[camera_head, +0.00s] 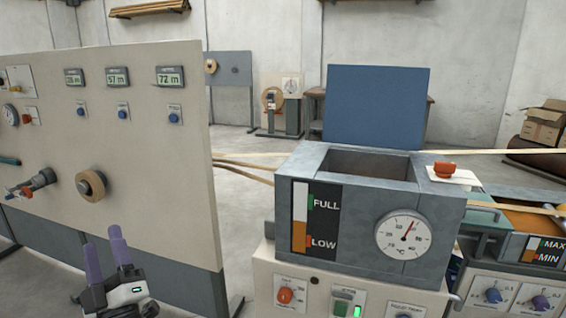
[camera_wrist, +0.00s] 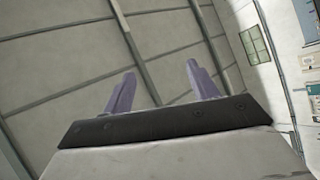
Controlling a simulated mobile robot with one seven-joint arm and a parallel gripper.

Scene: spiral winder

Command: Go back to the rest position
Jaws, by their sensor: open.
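My gripper (camera_head: 106,250) shows at the lower left of the head view, with its two purple fingers pointing up and apart. It is open, and nothing is between the fingers. It stands in front of the beige panel's lower part and left of the grey tank. In the wrist view the open gripper (camera_wrist: 157,90) has only a panelled ceiling or wall surface beyond its fingers. No object is near the fingertips there.
The beige panel (camera_head: 140,200) with displays and knobs fills the left. Boxes (camera_head: 545,122) lie far right.

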